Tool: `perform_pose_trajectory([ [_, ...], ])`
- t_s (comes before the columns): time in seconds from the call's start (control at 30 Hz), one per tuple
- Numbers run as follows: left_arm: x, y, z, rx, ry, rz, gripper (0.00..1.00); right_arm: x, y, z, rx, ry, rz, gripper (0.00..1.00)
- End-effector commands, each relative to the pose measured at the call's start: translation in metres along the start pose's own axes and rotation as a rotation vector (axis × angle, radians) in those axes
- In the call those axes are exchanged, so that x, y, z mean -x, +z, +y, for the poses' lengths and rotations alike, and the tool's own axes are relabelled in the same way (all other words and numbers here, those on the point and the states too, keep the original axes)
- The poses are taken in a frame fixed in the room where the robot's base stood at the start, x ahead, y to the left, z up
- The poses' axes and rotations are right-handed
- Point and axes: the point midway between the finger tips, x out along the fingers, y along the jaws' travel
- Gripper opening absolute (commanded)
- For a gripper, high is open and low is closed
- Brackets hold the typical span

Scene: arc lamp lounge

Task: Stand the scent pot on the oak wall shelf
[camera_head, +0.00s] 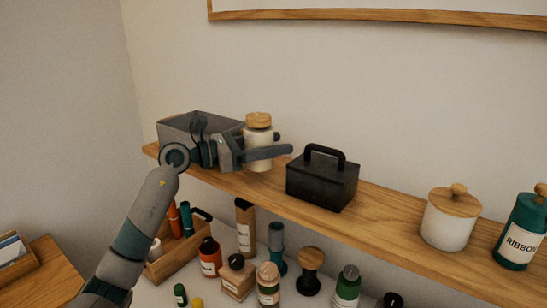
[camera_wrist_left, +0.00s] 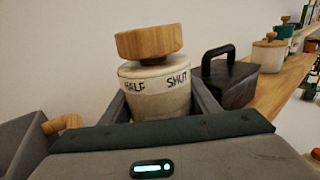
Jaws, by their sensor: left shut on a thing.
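The scent pot (camera_head: 258,157), a cream jar with a thick wooden lid, is upright between the fingers of my left gripper (camera_head: 266,154). In the left wrist view the pot (camera_wrist_left: 158,92) sits between both fingers, with dark lettering near its top; its lower part is hidden by the gripper. The oak wall shelf (camera_head: 395,208) runs along the wall, and the pot is at its left part. I cannot tell whether its base touches the board. My right gripper is not in view.
A grey open bin (camera_head: 205,118) stands behind my left gripper at the shelf's left end. A black handled box (camera_head: 322,182) is right of the pot, then a white lidded jar (camera_head: 447,225) and a teal bottle (camera_head: 520,235). Several bottles and a wooden caddy (camera_head: 172,262) stand below.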

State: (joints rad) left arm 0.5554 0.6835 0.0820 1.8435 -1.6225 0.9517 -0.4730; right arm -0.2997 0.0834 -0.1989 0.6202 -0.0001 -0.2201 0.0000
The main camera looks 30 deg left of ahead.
Motion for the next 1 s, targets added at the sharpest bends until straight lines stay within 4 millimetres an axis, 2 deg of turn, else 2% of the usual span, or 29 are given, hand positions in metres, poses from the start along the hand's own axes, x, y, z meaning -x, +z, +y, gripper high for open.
perform_pose_trajectory([
  [0.33, 0.000, -0.034, 0.000, 0.003, 0.001, -0.002, 0.20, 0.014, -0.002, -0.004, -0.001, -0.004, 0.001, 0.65],
  [0.77, 0.000, -0.041, 0.000, 0.000, 0.001, -0.002, 0.20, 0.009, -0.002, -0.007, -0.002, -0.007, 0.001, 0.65],
  [0.8, 0.000, -0.040, 0.000, 0.001, 0.001, 0.000, 0.62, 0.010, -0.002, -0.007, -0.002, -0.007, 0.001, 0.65],
  [0.87, 0.000, -0.040, 0.000, 0.001, 0.001, 0.000, 0.74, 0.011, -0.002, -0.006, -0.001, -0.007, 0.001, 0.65],
  [1.0, 0.000, -0.040, 0.000, 0.001, 0.000, 0.000, 0.74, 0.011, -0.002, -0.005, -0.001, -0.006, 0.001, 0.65],
])
